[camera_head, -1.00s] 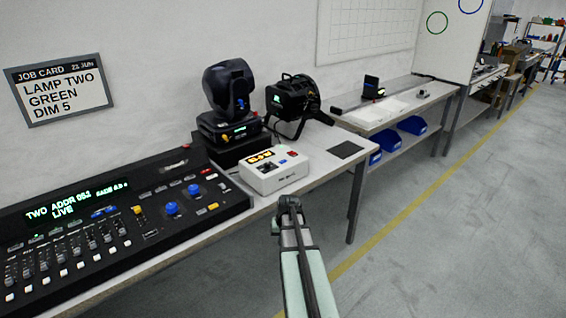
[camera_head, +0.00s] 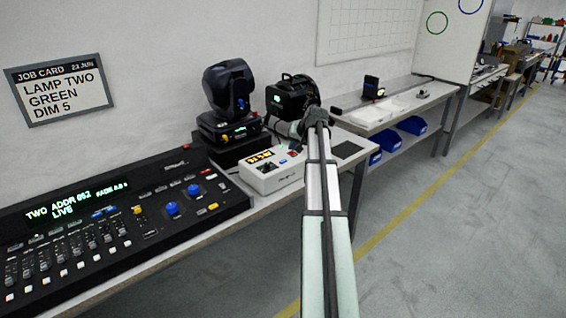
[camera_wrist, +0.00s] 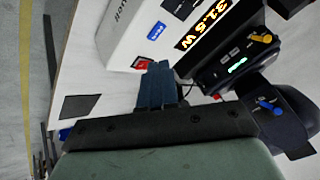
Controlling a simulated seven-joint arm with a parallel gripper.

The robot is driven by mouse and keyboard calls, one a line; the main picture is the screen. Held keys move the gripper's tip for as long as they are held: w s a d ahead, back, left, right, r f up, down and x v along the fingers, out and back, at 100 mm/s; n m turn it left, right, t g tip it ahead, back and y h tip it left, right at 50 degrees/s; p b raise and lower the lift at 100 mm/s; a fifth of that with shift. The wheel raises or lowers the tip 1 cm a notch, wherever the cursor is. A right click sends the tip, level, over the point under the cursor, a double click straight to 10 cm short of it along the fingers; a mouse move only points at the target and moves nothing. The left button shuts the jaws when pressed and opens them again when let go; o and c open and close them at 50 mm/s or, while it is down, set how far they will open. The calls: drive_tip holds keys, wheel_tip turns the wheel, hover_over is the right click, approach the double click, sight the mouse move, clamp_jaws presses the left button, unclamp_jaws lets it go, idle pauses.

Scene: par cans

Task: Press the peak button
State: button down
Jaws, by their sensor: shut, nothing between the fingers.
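The white meter box (camera_head: 262,185) stands on the bench; it also shows in the wrist view (camera_wrist: 122,30). On its top are a lit display (camera_wrist: 205,22), a blue button (camera_wrist: 156,30) and a red switch (camera_wrist: 142,63). The lettering on the blue button is too small to read surely. My gripper (camera_wrist: 158,68) is shut and empty. In the wrist view its fingertips lie right by the red switch, with the blue button beyond them; contact cannot be told. In the head view my gripper (camera_head: 297,130) is at the box's far right end, and my arm hides part of that end.
A moving-head lamp (camera_head: 230,95) and a black lamp (camera_head: 290,97) stand behind the box. A lighting console (camera_head: 110,225) fills the bench to the left. A dark flat pad (camera_head: 347,149) lies to the right of my arm.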

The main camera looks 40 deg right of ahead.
wheel_tip(320, 180, up, 3)
drive_tip(key=t+y, duration=0.1)
hover_over(283, 162)
drive_tip(key=d, duration=0.1)
drive_tip(key=shift+s+a+n+t+y, duration=0.1)
drive_tip(key=shift+s+n+t+y, duration=0.05)
drive_tip(key=shift+n+t+y, duration=0.25)
drive_tip(key=shift+f, duration=4.4)
drive_tip(key=shift+f, duration=0.75)
drive_tip(key=shift+r, duration=0.75)
drive_tip(key=shift+r, duration=0.15)
